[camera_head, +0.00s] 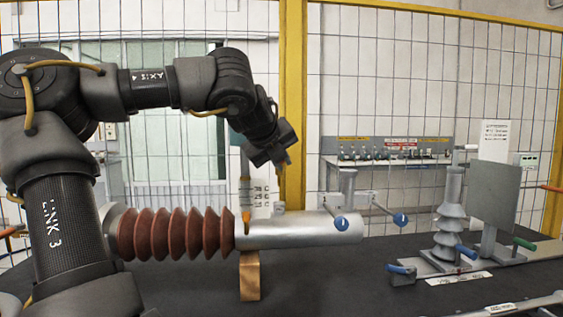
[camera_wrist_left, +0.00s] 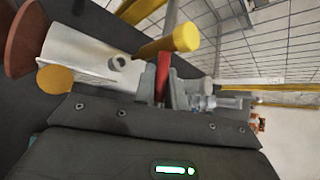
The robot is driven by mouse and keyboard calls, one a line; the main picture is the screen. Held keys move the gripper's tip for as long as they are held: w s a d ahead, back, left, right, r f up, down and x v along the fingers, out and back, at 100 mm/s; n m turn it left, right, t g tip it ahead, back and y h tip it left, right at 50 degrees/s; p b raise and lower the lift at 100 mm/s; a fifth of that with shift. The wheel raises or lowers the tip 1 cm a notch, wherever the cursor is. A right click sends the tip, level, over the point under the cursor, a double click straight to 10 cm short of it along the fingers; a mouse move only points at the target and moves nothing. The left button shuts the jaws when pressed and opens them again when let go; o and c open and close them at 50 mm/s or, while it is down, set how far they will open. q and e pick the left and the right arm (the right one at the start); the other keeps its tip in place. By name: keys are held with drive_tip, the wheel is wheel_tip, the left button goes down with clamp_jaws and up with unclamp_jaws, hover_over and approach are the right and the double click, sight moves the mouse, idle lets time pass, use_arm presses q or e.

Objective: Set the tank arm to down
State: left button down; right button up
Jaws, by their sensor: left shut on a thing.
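The transformer bushing has a brown ribbed insulator (camera_head: 170,234) and a grey cylinder (camera_head: 300,230), lying level across the table. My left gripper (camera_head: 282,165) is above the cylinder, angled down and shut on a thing. The cylinder (camera_wrist_left: 85,52) also shows there. My right gripper is in neither view.
A wooden block (camera_head: 250,276) is under the cylinder. A grey ribbed post (camera_head: 451,220) and a flat panel (camera_head: 492,195) stand at right. A yellow post and mesh fence are behind.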

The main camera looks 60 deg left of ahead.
use_arm(q)
drive_tip(key=shift+f, duration=0.1)
drive_tip(key=c, duration=1.5)
unclamp_jaws()
drive_tip(key=shift+d, duration=0.1)
drive_tip(key=shift+o, duration=0.2)
